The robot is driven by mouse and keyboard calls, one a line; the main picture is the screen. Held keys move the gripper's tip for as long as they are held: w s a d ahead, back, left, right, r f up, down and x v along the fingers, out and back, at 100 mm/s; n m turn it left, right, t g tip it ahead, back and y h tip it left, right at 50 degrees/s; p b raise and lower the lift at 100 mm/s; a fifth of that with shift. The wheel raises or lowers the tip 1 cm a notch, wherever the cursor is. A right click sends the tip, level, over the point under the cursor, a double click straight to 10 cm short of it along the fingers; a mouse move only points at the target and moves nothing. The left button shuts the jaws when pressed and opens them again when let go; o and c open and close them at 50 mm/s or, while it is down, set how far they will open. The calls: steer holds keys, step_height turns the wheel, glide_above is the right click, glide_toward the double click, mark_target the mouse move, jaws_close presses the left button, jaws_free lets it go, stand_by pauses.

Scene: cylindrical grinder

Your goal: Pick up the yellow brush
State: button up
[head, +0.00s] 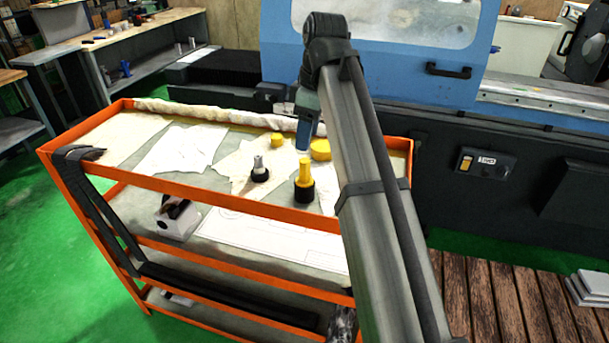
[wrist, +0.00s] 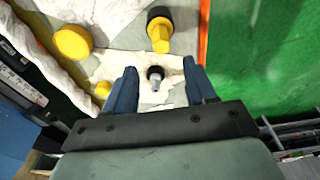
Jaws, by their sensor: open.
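The yellow brush (head: 305,174) stands on the top shelf of the orange cart, its yellow handle up and its black part below. It also shows in the wrist view (wrist: 160,36), near the top edge, beyond my fingertips. My gripper (wrist: 160,72) is open and empty, with blue fingers spread apart. In the head view my gripper (head: 303,148) hangs above the cart, behind the brush. In the wrist view a silver and black piece (wrist: 155,77) shows between the fingers, below them.
The silver and black piece (head: 260,170) stands left of the brush. A round yellow piece (head: 320,150) and a smaller yellow piece (head: 277,139) sit behind it. The orange cart rim (head: 230,204) borders the shelf. The blue grinder (head: 420,70) stands behind. Cloths cover the shelf's left part.

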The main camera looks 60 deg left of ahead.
mark_target(305, 160)
steer(key=f, duration=0.4)
steer(key=shift+s+a+f, duration=0.2)
steer(key=shift+s+f, duration=0.05)
steer(key=shift+f, duration=0.05)
steer(key=shift+s+f, duration=0.15)
steer(key=shift+f, duration=2.45)
steer(key=shift+c, duration=0.4)
jaws_close()
